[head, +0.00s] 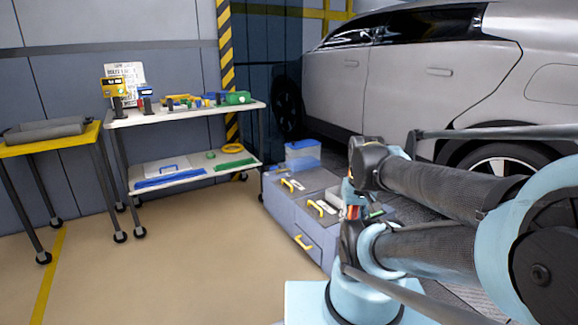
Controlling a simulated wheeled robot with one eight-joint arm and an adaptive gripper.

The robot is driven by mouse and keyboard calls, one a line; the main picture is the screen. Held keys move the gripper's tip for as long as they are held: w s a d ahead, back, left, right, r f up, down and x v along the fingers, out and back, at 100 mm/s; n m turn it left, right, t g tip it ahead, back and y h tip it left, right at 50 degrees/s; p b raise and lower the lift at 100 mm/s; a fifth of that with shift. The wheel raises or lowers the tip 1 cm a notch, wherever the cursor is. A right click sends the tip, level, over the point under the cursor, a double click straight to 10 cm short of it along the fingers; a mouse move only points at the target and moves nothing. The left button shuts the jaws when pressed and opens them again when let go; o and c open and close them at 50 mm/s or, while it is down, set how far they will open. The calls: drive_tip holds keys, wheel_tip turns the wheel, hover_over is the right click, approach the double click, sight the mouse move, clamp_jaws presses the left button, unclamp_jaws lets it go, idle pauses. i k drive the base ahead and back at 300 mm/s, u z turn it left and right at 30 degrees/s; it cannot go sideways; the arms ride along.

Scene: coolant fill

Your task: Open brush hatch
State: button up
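A low blue-grey cabinet (283,215) stands on the floor near the middle. Its top has two hatch-like lids with yellow handles, a far one (288,184) and a near one (317,207). Both look closed. I cannot tell which of them is the brush hatch; their labels are too small to read. Another yellow handle (303,242) is on the cabinet's front. My arm comes in from the right and its wrist hangs at the cabinet's right side. My gripper is largely hidden there behind my arm, so its fingers and any contact are not clear.
A grey car (420,75) is at the back right. A two-shelf cart (190,113) with tools and a yellow-edged table (45,147) stand at the left. The floor in front of them is clear.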

sight(298, 185)
drive_tip(key=z, duration=0.05)
drive_tip(key=i, duration=1.55)
drive_tip(key=z, duration=0.05)
